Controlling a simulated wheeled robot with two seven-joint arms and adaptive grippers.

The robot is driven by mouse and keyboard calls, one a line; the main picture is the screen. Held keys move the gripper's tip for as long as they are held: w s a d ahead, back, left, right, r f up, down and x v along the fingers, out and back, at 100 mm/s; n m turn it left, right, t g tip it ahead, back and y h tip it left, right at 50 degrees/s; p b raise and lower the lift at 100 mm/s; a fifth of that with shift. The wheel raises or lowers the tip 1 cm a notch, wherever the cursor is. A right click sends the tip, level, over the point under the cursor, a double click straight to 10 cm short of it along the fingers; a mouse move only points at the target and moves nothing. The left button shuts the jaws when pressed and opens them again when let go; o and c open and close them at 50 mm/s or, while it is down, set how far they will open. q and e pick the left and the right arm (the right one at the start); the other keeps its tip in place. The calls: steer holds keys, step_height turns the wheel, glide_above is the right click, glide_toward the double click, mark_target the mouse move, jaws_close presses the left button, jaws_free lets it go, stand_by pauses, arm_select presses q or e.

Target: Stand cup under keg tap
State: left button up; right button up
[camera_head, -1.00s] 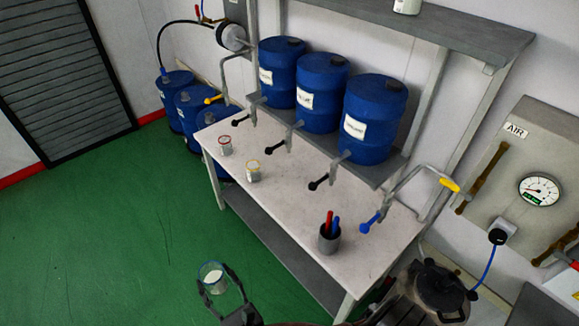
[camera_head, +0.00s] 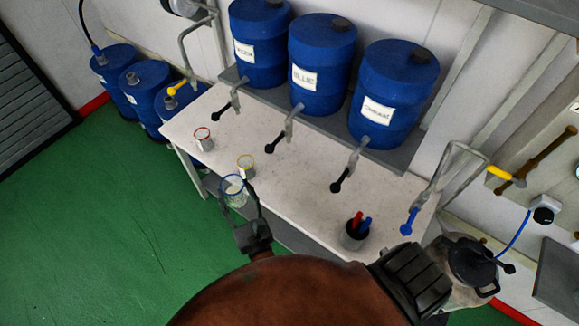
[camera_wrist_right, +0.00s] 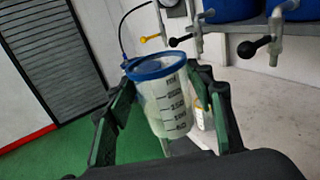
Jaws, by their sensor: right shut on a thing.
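A clear graduated cup with a blue rim (camera_head: 233,191) is held upright in my right gripper (camera_head: 243,200), in front of the table's front edge. In the right wrist view the cup (camera_wrist_right: 165,100) sits between the two green-padded fingers and looks partly filled with something pale. Three blue kegs stand on the rack: left (camera_head: 259,45), middle labelled BLUE (camera_head: 318,70) and right (camera_head: 392,95). Their taps have black handles (camera_head: 222,112), (camera_head: 276,142), (camera_head: 339,183) over the table. My left gripper is not in view.
On the white table (camera_head: 300,205) stand a red-rimmed cup (camera_head: 203,140), a yellow-rimmed cup (camera_head: 246,168) and a dark holder with red and blue pens (camera_head: 355,235). A blue-handled tap (camera_head: 409,222) hangs at right. A lidded pot (camera_head: 474,263) stands front right.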

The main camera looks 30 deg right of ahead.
steer(key=w+d+f+m+g+h+b, duration=0.1)
steer(key=w+d+m+h, duration=0.1)
steer(key=d, duration=0.4)
steer(key=w+d+f+m+h+b, duration=0.1)
steer(key=w+d+h, duration=0.15)
steer(key=d, duration=0.45)
steer(key=s+d+f+m+g+h+b, duration=0.15)
steer(key=d+f, duration=0.25)
steer(key=d, duration=0.4)
steer(key=s+d+f+m+g+h+p, duration=0.1)
steer(key=s+d+f+m+h, duration=0.2)
steer(key=d, duration=0.5)
steer(key=shift+n, duration=0.65)
steer(key=shift+w+a+f+b, duration=0.35)
steer(key=shift+w+f+b, duration=0.5)
steer(key=shift+w+f, duration=1.45)
steer(key=shift+w+a+f+b, duration=0.4)
steer(key=shift+w+f+b, duration=0.5)
steer(key=shift+w+f, duration=1.4)
steer(key=shift+w+a+f+b, duration=0.35)
steer(key=shift+w+f+b, duration=0.5)
steer(key=shift+w+f, duration=1.45)
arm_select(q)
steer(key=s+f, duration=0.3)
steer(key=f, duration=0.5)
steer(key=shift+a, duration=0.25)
arm_select(e)
steer(key=shift+w+r, duration=0.1)
steer(key=shift+r, duration=0.1)
